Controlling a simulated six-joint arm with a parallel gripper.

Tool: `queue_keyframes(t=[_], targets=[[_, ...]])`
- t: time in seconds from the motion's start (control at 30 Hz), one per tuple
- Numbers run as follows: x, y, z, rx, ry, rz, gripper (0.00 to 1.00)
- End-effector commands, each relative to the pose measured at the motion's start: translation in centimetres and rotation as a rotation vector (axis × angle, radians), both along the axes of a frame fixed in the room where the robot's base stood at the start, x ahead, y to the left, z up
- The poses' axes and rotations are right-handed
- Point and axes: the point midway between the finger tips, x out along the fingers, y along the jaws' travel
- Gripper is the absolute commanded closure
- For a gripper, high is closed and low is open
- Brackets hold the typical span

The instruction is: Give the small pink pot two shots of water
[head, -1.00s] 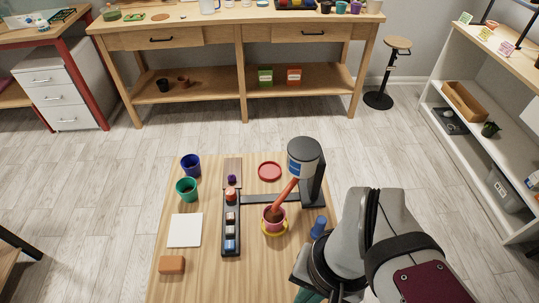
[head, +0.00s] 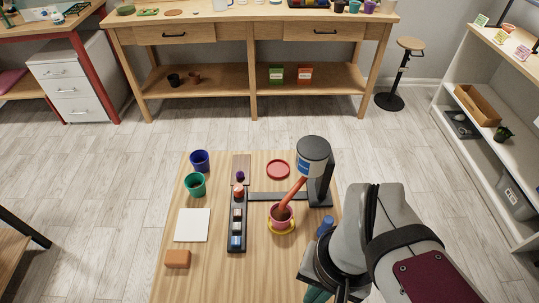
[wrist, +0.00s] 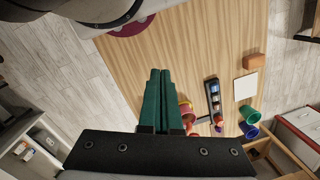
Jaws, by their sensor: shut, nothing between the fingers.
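The small pink pot (head: 281,212) stands on a yellow saucer (head: 283,232) at the middle right of the wooden table. A dispenser with a grey and blue head (head: 313,155) on a dark stand rises behind it. A slanting orange-red bar (head: 292,193) runs from below this head to the pot; I cannot tell if it is a spout. A dark strip with several coloured buttons or blocks (head: 237,222) lies left of the pot. My gripper (head: 318,295) is near the table's front right, apart from the pot; its green fingers are shut and empty in the wrist view (wrist: 160,75).
A blue pot (head: 200,160), a green pot (head: 195,184), a white pad (head: 192,225) and an orange-brown block (head: 177,259) occupy the left side. A red saucer (head: 278,169) lies at the back. A small blue object (head: 325,226) stands close to my arm.

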Motion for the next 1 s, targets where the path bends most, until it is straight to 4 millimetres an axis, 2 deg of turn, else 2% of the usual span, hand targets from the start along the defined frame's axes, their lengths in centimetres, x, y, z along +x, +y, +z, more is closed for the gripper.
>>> queue_keyframes(t=[0.07,0.17,0.23,0.33,0.4,0.5,0.6,0.7,0.83,1.0], targets=[[1.0,-1.2,-0.8,-0.118,0.031,0.191,1.00],[4.8,-2.6,-2.1,-0.361,0.053,0.616,1.00],[8.2,-2.0,-2.7,-0.513,0.045,0.917,1.00],[12.3,0.7,-3.6,-0.675,0.019,1.281,1.00],[14.4,3.4,-4.4,-0.764,-0.003,1.506,1.00],[16.3,7.5,-5.5,-0.867,-0.038,1.782,1.00],[17.2,11.1,-6.7,-0.940,-0.069,1.995,1.00],[17.4,13.7,-7.6,-0.985,-0.092,2.137,1.00],[17.3,15.3,-8.1,-1.014,-0.106,2.224,1.00],[17.4,15.5,-8.2,-1.019,-0.111,2.239,1.00]])
